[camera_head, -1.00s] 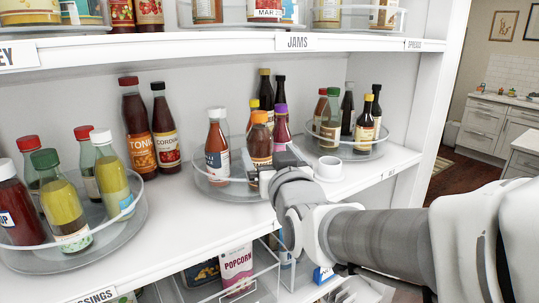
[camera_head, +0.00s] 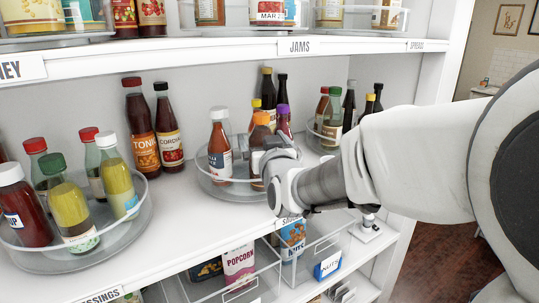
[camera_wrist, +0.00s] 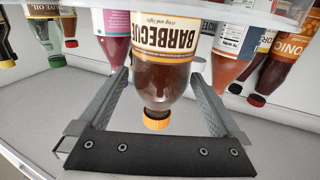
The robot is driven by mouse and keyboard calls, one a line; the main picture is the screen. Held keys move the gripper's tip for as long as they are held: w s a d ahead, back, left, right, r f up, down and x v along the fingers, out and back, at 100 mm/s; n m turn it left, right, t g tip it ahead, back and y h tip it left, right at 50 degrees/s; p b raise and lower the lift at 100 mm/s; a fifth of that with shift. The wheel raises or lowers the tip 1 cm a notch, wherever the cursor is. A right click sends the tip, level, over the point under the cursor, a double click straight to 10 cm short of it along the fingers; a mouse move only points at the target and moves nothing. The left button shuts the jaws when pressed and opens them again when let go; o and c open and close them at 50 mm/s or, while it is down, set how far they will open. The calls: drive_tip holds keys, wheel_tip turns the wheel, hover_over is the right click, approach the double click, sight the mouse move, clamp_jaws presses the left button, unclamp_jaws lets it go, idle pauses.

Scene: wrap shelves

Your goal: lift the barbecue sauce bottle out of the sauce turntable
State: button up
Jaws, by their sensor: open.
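The barbecue sauce bottle (camera_head: 258,148) has an orange cap and dark brown sauce. It stands at the front of the sauce turntable (camera_head: 238,190), a clear round tray on the middle shelf. In the wrist view, which looks upside down, the barbecue sauce bottle (camera_wrist: 158,65) shows its "BARBECUE" label and sits between the two fingers of my gripper (camera_wrist: 160,95). The gripper is open, with a finger on each side of the bottle and visible gaps. In the head view my gripper (camera_head: 270,160) partly hides the bottle's right side.
A red sauce bottle (camera_head: 220,148) stands close left of the barbecue bottle, and a purple-capped bottle (camera_head: 283,122) close behind right. Another turntable (camera_head: 70,258) with dressings is at left. The shelf above (camera_head: 200,58) overhangs the turntables.

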clamp_jaws()
drive_tip(key=shift+w, duration=0.1)
idle(0.5)
drive_tip(key=shift+r, duration=0.1)
